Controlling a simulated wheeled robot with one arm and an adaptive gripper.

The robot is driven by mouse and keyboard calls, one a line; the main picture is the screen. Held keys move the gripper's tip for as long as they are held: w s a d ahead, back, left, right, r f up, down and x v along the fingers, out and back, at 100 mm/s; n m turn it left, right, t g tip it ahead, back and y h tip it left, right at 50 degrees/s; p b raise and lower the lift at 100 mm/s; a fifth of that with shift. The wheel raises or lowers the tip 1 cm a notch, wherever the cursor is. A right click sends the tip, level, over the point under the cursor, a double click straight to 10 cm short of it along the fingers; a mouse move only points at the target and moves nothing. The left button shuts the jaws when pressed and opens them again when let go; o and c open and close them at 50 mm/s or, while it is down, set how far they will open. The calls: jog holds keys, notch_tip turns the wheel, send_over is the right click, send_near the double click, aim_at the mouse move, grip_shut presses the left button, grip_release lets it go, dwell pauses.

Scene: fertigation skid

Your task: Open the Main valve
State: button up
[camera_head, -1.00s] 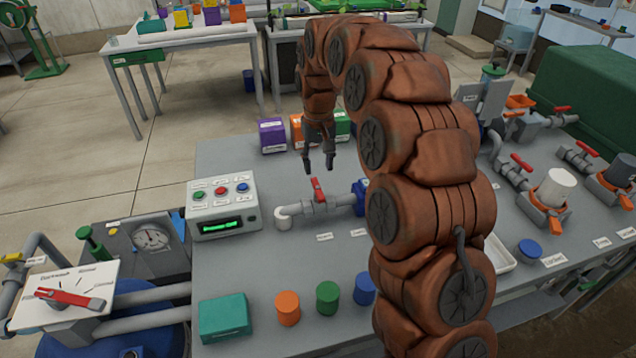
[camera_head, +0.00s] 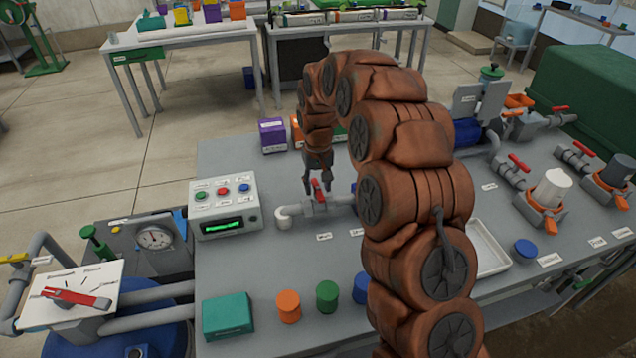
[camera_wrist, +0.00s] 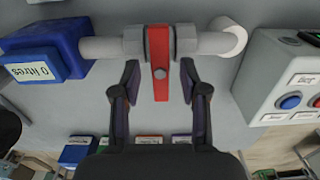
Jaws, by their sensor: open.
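A grey pipe valve with a red lever handle (camera_head: 318,190) sits on the table in a short pipe run; its small label is unreadable here. The handle (camera_wrist: 160,62) shows in the wrist view, lying across the pipe and pointing toward my gripper. My gripper (camera_head: 318,186) is open at the handle. In the wrist view, the fingers of my gripper (camera_wrist: 160,84) stand on either side of the handle with a gap at each side. A blue meter reading "0 litres" (camera_wrist: 40,55) is on the same pipe.
A control box (camera_head: 222,207) with coloured buttons stands left of the valve. Purple (camera_head: 273,135) and other coloured boxes stand behind it. More red-handled valves (camera_head: 519,163) are at the right. Coloured jars (camera_head: 288,306) line the front edge.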

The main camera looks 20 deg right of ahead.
grip_shut()
dwell(0.3)
jog(key=shift+f, duration=0.1)
jog(key=n+b, duration=0.3)
jog(key=shift+f+n, duration=0.15)
jog(key=shift+n, duration=0.25)
jog(key=n+b, duration=0.2)
jog(key=n, duration=0.2)
jog(key=shift+n+b, duration=0.3)
jog(key=n+b, duration=0.1)
jog(key=n, duration=0.3)
jog(key=shift+r, duration=0.2)
jog(key=n, duration=0.5)
jog(key=shift+n, duration=0.5)
